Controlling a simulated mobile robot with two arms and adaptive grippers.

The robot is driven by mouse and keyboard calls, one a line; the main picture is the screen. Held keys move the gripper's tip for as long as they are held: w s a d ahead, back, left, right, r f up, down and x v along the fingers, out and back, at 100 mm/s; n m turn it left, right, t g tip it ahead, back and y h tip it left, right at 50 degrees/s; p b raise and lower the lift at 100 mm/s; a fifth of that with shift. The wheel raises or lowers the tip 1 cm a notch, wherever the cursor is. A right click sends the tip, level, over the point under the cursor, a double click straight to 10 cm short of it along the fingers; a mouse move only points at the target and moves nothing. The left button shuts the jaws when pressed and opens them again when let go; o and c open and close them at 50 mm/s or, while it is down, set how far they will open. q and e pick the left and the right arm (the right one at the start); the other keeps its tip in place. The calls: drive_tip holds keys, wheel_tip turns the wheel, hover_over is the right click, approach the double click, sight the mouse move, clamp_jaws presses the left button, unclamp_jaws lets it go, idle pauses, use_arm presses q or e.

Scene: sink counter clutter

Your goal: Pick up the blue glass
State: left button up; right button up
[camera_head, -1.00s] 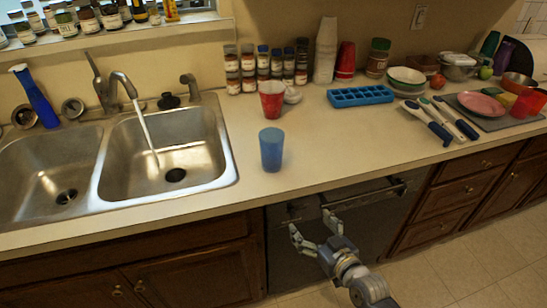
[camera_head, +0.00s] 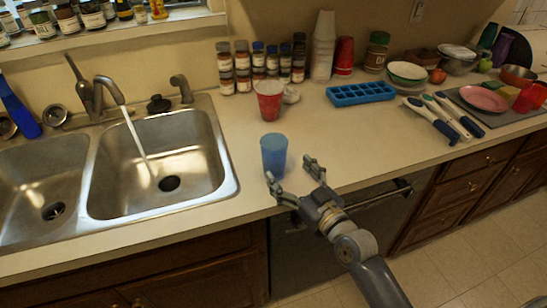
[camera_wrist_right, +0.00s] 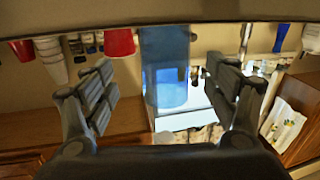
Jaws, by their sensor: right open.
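The blue glass (camera_head: 273,154) stands upright on the counter, right of the sink and in front of a red cup (camera_head: 269,100). My right gripper (camera_head: 290,170) is open at the counter's front edge, just in front of and to the right of the glass. In the right wrist view the blue glass (camera_wrist_right: 166,70) shows between the two open fingers of the gripper (camera_wrist_right: 162,95), apart from both. The left gripper is not in view.
The sink (camera_head: 165,165) with running water lies left of the glass. A blue ice tray (camera_head: 360,93), spice jars (camera_head: 243,68) and stacked cups (camera_head: 323,50) stand behind.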

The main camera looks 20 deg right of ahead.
sight(281, 165)
drive_tip(key=x, duration=0.2)
drive_tip(key=shift+w+a, duration=0.2)
drive_tip(key=shift+w, duration=0.1)
drive_tip(key=p+x, duration=0.1)
drive_tip(key=x, duration=0.2)
drive_tip(key=shift+w+a, duration=0.1)
drive_tip(key=shift+a, duration=0.1)
drive_tip(key=shift+w+a+f, duration=0.15)
drive_tip(key=shift+w+a, duration=0.05)
drive_tip(key=shift+w, duration=0.4)
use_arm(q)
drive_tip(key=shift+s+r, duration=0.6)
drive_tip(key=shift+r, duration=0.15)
use_arm(e)
drive_tip(key=c, duration=1.3)
